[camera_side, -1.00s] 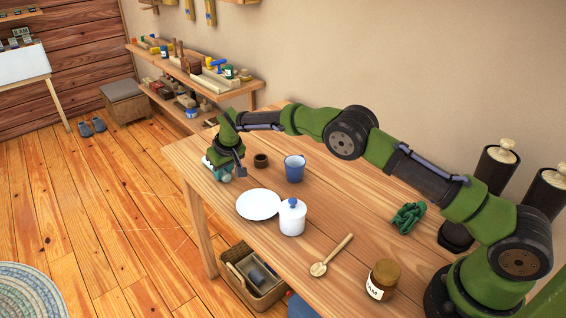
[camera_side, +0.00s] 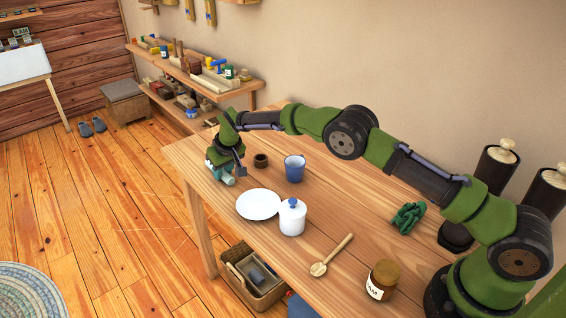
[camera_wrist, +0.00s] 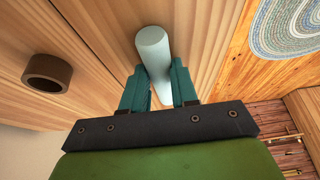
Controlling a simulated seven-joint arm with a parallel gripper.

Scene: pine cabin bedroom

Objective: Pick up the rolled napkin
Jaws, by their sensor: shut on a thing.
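The rolled napkin (camera_wrist: 153,50) is a pale blue-white cylinder. In the wrist view it lies lengthwise between the two teal fingers of my gripper (camera_wrist: 158,86), which are shut on it. In the side view my gripper (camera_side: 222,172) is low at the far left end of the wooden table (camera_side: 330,222). Only a small pale end of the napkin (camera_side: 228,180) shows below the fingers there. I cannot tell whether the napkin touches the tabletop.

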